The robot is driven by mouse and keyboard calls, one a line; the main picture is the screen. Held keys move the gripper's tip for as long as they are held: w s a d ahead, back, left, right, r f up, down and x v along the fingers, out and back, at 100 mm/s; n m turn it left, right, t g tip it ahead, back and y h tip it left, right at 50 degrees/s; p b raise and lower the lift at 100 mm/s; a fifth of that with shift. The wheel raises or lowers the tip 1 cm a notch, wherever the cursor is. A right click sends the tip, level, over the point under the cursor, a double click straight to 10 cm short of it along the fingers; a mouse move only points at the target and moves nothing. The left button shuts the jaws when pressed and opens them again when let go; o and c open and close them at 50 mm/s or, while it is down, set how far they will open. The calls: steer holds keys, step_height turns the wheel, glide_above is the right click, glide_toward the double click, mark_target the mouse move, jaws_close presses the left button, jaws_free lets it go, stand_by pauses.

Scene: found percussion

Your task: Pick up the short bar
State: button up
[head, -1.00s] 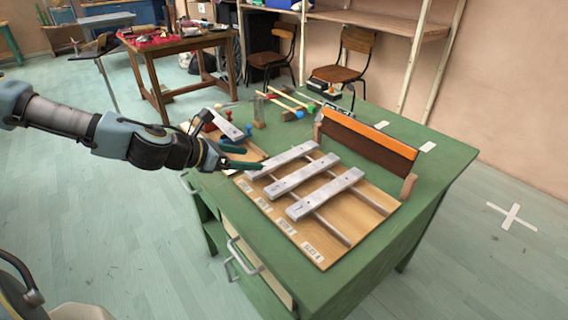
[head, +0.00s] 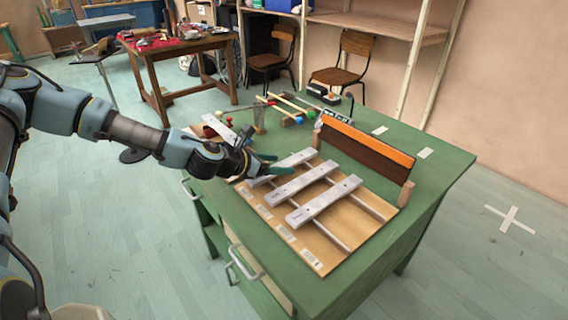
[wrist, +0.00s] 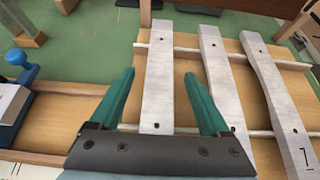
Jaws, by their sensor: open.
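Three pale metal bars lie side by side across two rails on a wooden board (head: 325,262). The leftmost bar (head: 300,158) looks the shortest of these; the middle bar (head: 285,187) and right bar (head: 325,202) lie beside it. My gripper (head: 268,164) is at the leftmost bar's near part. In the wrist view my gripper (wrist: 159,76) is open, with one teal finger on each side of that leftmost bar (wrist: 157,95). I cannot tell if the fingers touch it.
The board stands on a green desk (head: 440,165). Mallets with coloured heads (head: 298,119) lie at the back. A blue knobbed object (wrist: 20,62) is left of my gripper in the wrist view.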

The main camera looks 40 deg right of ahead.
steer(key=shift+c, duration=0.3)
jaws_close()
stand_by(0.4)
